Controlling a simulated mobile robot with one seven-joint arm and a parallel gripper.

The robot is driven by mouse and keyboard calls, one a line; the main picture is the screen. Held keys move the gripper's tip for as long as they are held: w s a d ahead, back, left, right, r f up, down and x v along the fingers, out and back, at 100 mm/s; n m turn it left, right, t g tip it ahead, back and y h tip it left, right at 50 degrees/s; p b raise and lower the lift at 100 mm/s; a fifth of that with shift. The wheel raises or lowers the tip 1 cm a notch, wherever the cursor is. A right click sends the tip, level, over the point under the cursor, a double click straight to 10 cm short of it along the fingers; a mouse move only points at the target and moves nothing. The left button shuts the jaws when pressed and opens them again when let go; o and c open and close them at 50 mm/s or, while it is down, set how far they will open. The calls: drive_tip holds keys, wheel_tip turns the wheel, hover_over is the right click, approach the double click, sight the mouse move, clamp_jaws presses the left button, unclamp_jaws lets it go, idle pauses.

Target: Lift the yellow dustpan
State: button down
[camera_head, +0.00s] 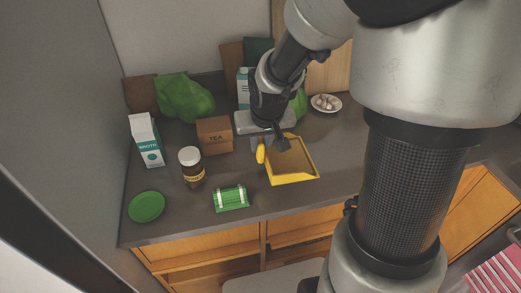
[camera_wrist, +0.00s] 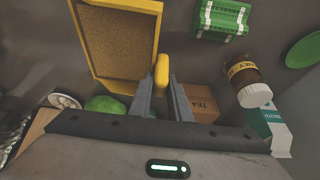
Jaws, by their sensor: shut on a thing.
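The yellow dustpan (camera_head: 312,177) is on the grey counter, right of the middle, with a yellow rim and a brown inside. In the wrist view its pan (camera_wrist: 120,45) fills the upper left and its yellow handle (camera_wrist: 161,70) points toward the fingers. My gripper (camera_head: 268,146) is at the handle. In the wrist view my gripper (camera_wrist: 162,92) has a finger on each side of the handle and is shut on it. I cannot tell whether the pan touches the counter.
Left of the dustpan are a tea box (camera_head: 214,135), a brown jar (camera_head: 191,168), a broth carton (camera_head: 147,140), a green plate (camera_head: 147,207) and a green chest-like box (camera_head: 231,198). A bowl of garlic-like items (camera_head: 326,103) is behind it. The counter's front edge is close.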

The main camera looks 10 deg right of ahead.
drive_tip(key=shift+r, duration=1.85)
drive_tip(key=shift+r, duration=0.15)
drive_tip(key=shift+r+p, duration=1.2)
drive_tip(key=shift+r, duration=0.15)
